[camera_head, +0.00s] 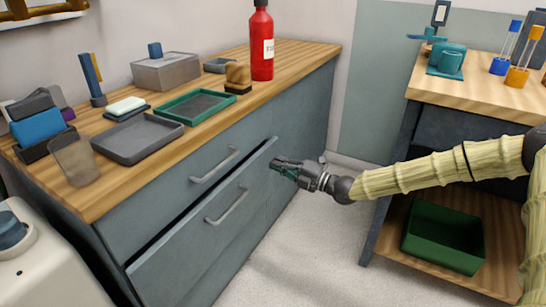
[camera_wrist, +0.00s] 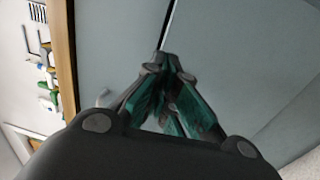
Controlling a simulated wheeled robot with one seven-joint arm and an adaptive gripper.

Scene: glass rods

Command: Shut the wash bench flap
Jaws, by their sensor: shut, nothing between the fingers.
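The wash bench (camera_head: 310,115) has grey-blue fronts under a wooden top. Its lower front, the flap (camera_head: 240,225) with a bar handle (camera_head: 227,206), stands slightly out at its upper edge. A narrow dark gap shows above it, below the upper front (camera_head: 180,197). My gripper (camera_head: 274,164) is shut and empty, beside the flap's upper right end. In the wrist view its closed fingers (camera_wrist: 165,62) point at the bench front, close to the dark gap (camera_wrist: 168,25). I cannot tell whether the fingertips touch the flap.
On the bench top stand a red bottle (camera_head: 262,45), a green-rimmed tray (camera_head: 165,110), a grey tray (camera_head: 125,158) and other items. A second table (camera_head: 430,88) is at right, with a green bin (camera_head: 445,238) on its lower shelf. The floor (camera_head: 290,250) between is clear.

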